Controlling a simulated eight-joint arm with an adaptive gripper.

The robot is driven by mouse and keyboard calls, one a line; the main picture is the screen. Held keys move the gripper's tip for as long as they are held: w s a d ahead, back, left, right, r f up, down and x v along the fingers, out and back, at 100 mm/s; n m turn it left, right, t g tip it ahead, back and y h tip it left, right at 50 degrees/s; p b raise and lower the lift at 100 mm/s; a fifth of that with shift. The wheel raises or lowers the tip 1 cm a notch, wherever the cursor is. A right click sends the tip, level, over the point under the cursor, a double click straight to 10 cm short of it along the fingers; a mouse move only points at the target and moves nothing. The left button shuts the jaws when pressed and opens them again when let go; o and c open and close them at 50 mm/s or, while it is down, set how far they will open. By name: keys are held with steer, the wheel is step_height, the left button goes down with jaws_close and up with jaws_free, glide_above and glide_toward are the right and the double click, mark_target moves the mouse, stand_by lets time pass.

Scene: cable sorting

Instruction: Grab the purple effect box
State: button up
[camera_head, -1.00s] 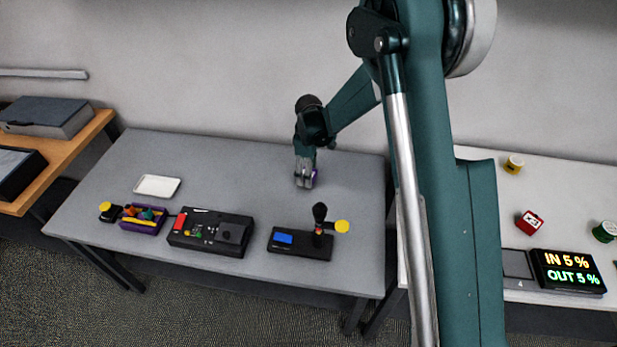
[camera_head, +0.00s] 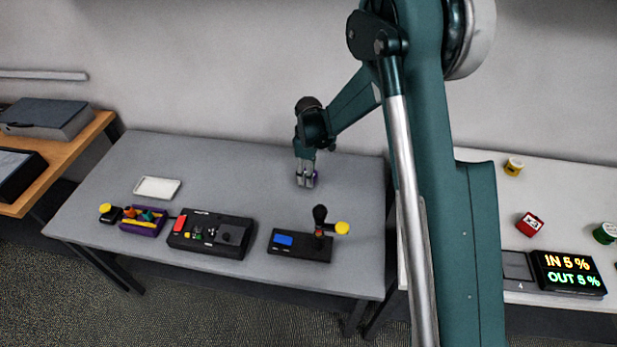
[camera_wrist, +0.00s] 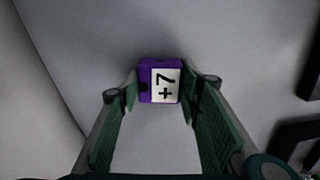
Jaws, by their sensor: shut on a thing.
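The purple effect box (camera_wrist: 145,91) has a white label with dark marks that look like a plus and a 7. In the wrist view it sits between my two fingertips, near the middle. My gripper (camera_wrist: 160,92) is shut on it, with a green-padded finger at each side. In the head view my gripper (camera_head: 305,178) points down at the back right of the grey table. Only a sliver of the purple box (camera_head: 316,176) shows beside the fingers there. I cannot tell whether the box touches the table.
The grey table (camera_head: 225,165) is clear around my gripper. A white tray (camera_head: 157,187) lies at left. A purple bin (camera_head: 140,229), a black console (camera_head: 211,233) and a black device with a blue screen (camera_head: 300,244) line the front. A white table (camera_head: 480,157) stands at right.

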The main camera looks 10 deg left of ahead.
steer(key=shift+r, duration=0.15)
step_height(320, 180, up, 10)
steer(key=shift+f+p, duration=0.15)
steer(key=shift+p, duration=0.7)
